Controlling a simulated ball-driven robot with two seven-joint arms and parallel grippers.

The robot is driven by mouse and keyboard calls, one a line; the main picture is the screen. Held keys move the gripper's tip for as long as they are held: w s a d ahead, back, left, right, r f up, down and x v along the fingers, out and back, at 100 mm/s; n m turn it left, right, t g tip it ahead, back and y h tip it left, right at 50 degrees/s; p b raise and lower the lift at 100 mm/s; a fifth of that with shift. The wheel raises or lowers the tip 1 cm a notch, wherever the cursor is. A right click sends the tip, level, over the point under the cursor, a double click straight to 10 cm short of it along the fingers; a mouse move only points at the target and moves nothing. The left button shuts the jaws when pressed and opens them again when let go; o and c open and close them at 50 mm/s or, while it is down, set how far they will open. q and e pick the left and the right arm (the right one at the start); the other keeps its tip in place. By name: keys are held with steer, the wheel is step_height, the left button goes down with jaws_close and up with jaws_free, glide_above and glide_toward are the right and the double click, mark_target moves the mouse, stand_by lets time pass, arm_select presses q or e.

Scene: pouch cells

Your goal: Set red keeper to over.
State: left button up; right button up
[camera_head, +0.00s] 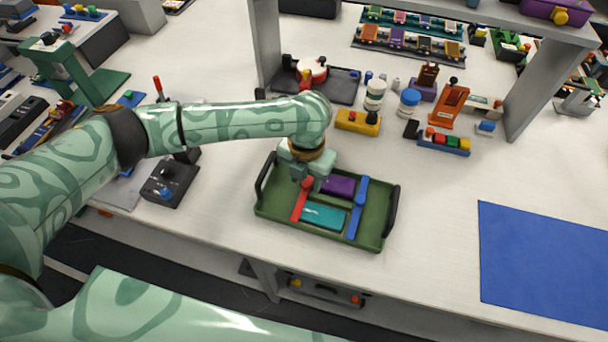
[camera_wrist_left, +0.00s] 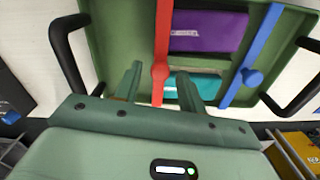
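A green tray (camera_head: 376,243) with black handles holds a purple pouch cell (camera_head: 339,187) at the back and a teal pouch cell (camera_head: 323,216) in front. The red keeper (camera_head: 298,211), a bar with a round knob, lies along the cells' left side. It also shows in the left wrist view (camera_wrist_left: 163,30). A blue keeper (camera_head: 358,205) lies along the right side. My left gripper (camera_wrist_left: 159,80) is open, with its fingers apart on either side of the red knob; I cannot tell whether they touch it. It hides part of the teal cell there. My right gripper is not in view.
A yellow block (camera_head: 352,122) and white jars stand behind the tray, near a grey shelf post (camera_head: 266,50). A black box with a knob (camera_head: 168,186) stands left of the tray. A blue mat (camera_head: 545,262) lies at right, with clear table between.

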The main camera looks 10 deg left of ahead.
mark_target(306, 183)
arm_select(q)
step_height(306, 183, up, 16)
steer(key=p, duration=0.5)
steer(key=shift+r+p, duration=0.15)
steer(key=shift+p, duration=0.25)
